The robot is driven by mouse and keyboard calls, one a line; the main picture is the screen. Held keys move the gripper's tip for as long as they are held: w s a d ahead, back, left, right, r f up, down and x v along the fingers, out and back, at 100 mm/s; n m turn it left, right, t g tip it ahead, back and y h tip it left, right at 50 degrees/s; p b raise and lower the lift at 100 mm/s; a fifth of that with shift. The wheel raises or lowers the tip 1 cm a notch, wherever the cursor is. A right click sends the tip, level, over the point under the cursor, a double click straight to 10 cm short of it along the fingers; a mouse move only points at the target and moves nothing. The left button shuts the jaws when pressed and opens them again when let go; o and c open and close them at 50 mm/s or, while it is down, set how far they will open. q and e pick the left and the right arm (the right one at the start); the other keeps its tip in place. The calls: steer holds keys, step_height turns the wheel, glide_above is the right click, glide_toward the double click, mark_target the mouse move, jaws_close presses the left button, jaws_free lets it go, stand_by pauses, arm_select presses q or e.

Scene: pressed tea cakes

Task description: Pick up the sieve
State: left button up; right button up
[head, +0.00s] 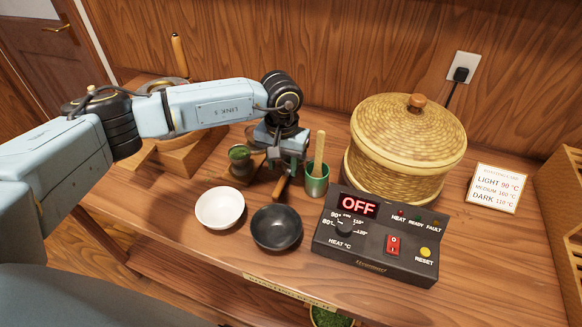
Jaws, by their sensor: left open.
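My left gripper (287,166) is open and points down over the middle of the table, between a small pot and a green cup. A short brown wooden handle (281,187) sticks out toward the front just below its fingers. This looks like the sieve's handle, but the gripper and wrist hide most of what it joins, so I cannot be sure. I cannot tell whether the fingers touch it. My right gripper is not in view.
A dark pot with green tea (240,154) stands left of the gripper, a green cup (317,187) with a wooden tool close right. A white bowl (220,208) and black bowl (276,228) are in front. A control box (372,245) and lidded basket (405,150) stand right.

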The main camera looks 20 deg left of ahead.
mark_target(284, 178)
arm_select(q)
step_height(284, 178, down, 5)
steer(key=shift+r, duration=0.2)
steer(key=shift+c, duration=0.3)
jaws_close()
